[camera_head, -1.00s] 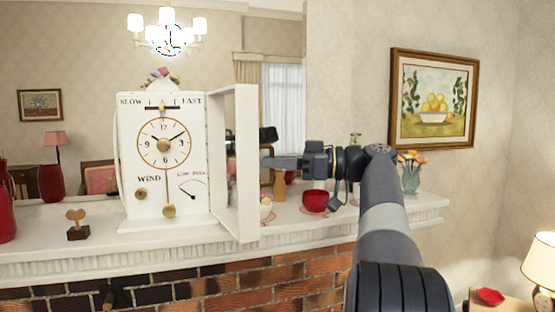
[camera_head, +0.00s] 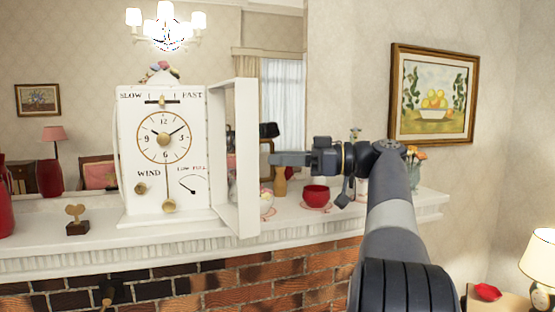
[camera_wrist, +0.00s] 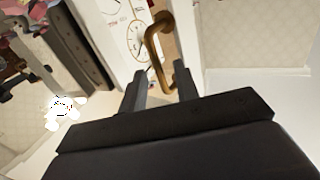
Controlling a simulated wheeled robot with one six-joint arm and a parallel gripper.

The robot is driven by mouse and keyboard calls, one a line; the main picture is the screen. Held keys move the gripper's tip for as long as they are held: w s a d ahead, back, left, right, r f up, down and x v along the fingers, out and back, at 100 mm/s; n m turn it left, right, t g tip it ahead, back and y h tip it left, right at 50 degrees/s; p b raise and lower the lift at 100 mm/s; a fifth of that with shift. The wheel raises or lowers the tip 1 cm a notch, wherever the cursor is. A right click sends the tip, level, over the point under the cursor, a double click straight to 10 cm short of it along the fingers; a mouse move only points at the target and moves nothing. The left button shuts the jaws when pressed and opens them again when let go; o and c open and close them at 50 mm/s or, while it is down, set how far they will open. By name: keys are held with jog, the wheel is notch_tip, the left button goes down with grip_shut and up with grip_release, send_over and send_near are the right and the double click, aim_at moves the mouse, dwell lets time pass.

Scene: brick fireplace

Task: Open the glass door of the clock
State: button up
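The white clock (camera_head: 133,165) stands upright on the mantel, with a round dial and brass knobs on its front. Its door (camera_head: 247,220), a white frame, stands swung out at the clock's right side, seen nearly edge-on. My gripper (camera_head: 271,159) is just to the right of the door, pointing left toward it. In the wrist view my gripper (camera_wrist: 160,87) has its two fingers apart with nothing clearly held between them. A curved brass handle (camera_wrist: 153,52) shows just beyond the fingertips, its lower end near the right finger. Contact cannot be told.
The mantel (camera_head: 120,240) also holds a key on a stand (camera_head: 76,220) at left. A red bowl (camera_head: 317,194) and a wooden bottle (camera_head: 280,183) stand below my gripper. A flower vase (camera_head: 412,172) is at the far right. A mirror is behind the clock.

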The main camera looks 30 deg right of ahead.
jog(key=v, duration=0.9)
jog(key=shift+s, duration=0.45)
jog(key=x, duration=1.1)
jog(key=shift+t, duration=0.3)
jog(key=shift+w, duration=0.1)
jog(key=shift+a, duration=0.15)
jog(key=shift+r, duration=0.1)
